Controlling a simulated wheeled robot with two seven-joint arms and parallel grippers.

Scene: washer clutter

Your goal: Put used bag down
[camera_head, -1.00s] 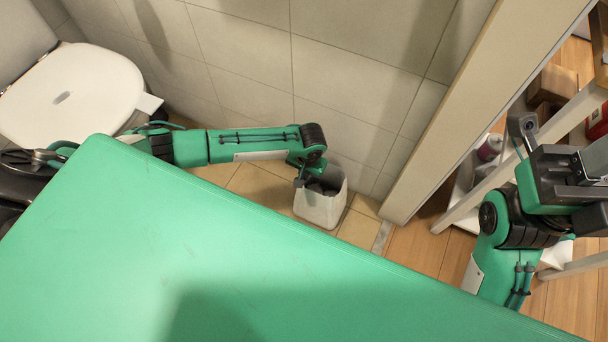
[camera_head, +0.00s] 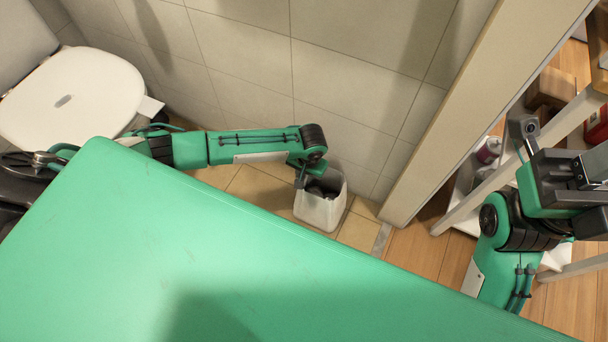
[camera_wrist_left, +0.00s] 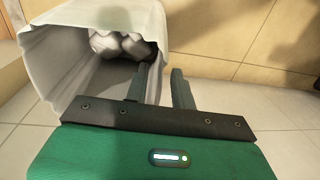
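A white bin (camera_head: 320,210) stands on the tiled floor by the wall, with dark contents just visible inside. In the left wrist view the bin (camera_wrist_left: 62,62) fills the upper left, its mouth facing me. A pale grey, lumpy bag-like bundle (camera_wrist_left: 122,44) lies deep inside it. My left gripper (camera_wrist_left: 160,72) is at the bin's near rim; its two fingers are apart, one over the mouth and one outside the wall.
A white toilet lid (camera_head: 75,95) is at the upper left. A tiled wall (camera_head: 300,60) stands behind the bin, and a pale door-frame post (camera_head: 440,120) is to its right. A shelf (camera_head: 560,125) with several items stands at the right edge.

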